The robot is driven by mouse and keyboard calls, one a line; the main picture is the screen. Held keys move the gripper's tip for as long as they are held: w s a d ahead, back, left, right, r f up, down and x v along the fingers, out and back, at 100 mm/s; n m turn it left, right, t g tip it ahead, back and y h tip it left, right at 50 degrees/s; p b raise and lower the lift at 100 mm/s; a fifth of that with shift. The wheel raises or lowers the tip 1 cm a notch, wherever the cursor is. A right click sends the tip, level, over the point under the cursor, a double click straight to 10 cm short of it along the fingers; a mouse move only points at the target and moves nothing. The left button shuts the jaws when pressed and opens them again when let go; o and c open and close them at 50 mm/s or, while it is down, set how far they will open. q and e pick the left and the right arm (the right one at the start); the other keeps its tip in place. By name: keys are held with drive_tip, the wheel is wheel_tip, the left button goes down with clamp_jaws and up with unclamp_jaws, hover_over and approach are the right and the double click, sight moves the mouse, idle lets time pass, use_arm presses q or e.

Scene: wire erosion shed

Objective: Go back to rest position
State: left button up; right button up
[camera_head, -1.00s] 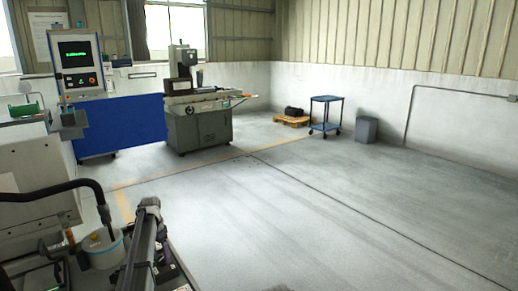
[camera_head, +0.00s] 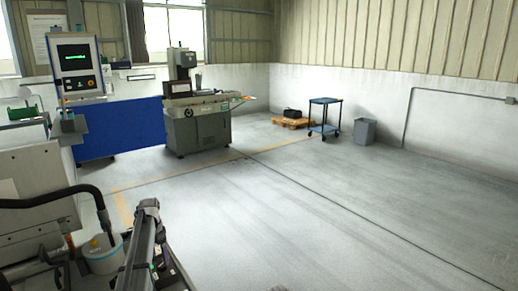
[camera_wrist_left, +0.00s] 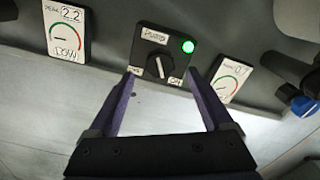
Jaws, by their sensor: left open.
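My left gripper (camera_wrist_left: 161,74) is open and empty in the left wrist view. Its two dark fingers point at a grey panel. A black rotary switch (camera_wrist_left: 158,66) with a pale pointer and a lit green lamp (camera_wrist_left: 188,47) sits just beyond the fingertips in the picture, between them. I cannot tell whether the fingers touch it. In the head view, dark links of my arm show at the bottom left beside the near machine. My right gripper does not show.
Gauge labels (camera_wrist_left: 67,32) flank the switch, and a blue valve knob (camera_wrist_left: 303,106) is at the right. A white bucket (camera_head: 103,254) with a black hose stands near my arm. A grey machine (camera_head: 197,125), blue cart (camera_head: 323,117) and bin (camera_head: 364,132) stand farther back. The middle floor is clear.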

sight(161, 265)
use_arm(q)
wheel_tip(161, 265, up, 4)
drive_tip(key=p, duration=0.3)
wheel_tip(161, 265, down, 8)
drive_tip(key=b, duration=0.8)
drive_tip(key=shift+f, duration=0.25)
drive_tip(key=shift+r+m, duration=0.25)
drive_tip(key=shift+m, duration=1.35)
drive_tip(key=m, duration=0.8)
drive_tip(key=shift+m, duration=0.3)
drive_tip(key=shift+r+m+p, duration=0.3)
drive_tip(key=shift+r+p, duration=0.55)
